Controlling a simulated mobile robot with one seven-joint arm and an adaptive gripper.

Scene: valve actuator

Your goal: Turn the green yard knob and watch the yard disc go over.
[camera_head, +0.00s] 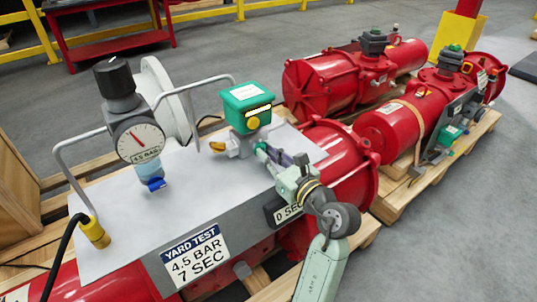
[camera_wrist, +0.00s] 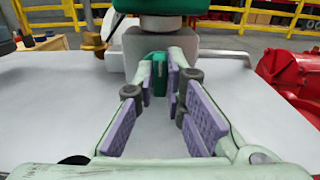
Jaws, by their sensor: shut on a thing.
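The green knob (camera_wrist: 160,72) sits low on the front of the valve unit, between my fingertips in the wrist view. My gripper (camera_wrist: 159,82) is shut on it, with purple pads on either side. In the head view my gripper (camera_head: 270,156) reaches in from the lower right, and the knob is mostly hidden by the fingers. I cannot tell which of these is the yard disc.
A pressure gauge (camera_head: 138,141) with a black knob stands left, between grey bent rails. A "YARD TEST 4.5 BAR 7 SEC" sign (camera_head: 194,254) is on the plate's front. A "0 SEC" display (camera_head: 289,212) lies close to my arm. Red actuators (camera_head: 322,88) rest on pallets behind.

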